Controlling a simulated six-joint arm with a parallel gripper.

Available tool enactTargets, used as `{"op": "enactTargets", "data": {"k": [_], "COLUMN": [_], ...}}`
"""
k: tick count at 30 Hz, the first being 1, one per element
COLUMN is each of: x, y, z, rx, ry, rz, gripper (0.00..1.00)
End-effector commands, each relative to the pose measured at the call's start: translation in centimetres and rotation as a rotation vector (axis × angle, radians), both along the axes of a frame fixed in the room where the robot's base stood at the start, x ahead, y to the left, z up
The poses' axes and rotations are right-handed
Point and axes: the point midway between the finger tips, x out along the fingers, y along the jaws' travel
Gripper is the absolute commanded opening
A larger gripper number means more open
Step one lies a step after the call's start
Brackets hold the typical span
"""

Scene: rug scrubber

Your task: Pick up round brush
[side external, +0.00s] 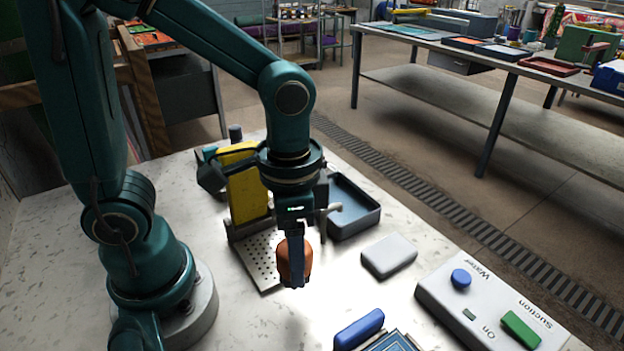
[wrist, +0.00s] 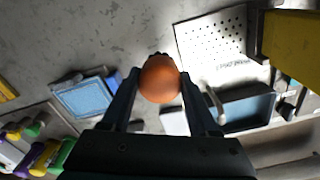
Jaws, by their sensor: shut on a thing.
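The round brush (wrist: 160,80) shows in the wrist view as a smooth orange-brown knob between the two dark fingers, with a little dark edge behind it. My gripper (side external: 293,280) is shut on this knob and points downward in the side external view. There the brush (side external: 304,262) is partly covered by a finger. Its underside and bristles are mostly hidden, and I cannot tell whether it touches the table.
A perforated plate with a yellow block (side external: 247,192) stands behind my gripper. A dark blue tray (side external: 362,222) and a white block (side external: 389,256) lie to the right. A control panel (side external: 440,290) with knobs is at front right. A blue brush (side external: 359,329) lies near the front.

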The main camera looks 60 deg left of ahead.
Motion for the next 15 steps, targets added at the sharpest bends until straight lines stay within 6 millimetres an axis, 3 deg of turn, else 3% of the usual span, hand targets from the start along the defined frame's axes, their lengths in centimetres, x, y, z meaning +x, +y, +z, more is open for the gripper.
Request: {"op": "enactTargets", "data": {"k": [6, 15], "x": [0.3, 0.6], "y": [3.8, 7.2], "z": [2.3, 4.3], "rx": [0.000, 0.001], "ry": [-0.006, -0.004], "rz": [0.011, 0.004], "gripper": [0.02, 0.02]}}
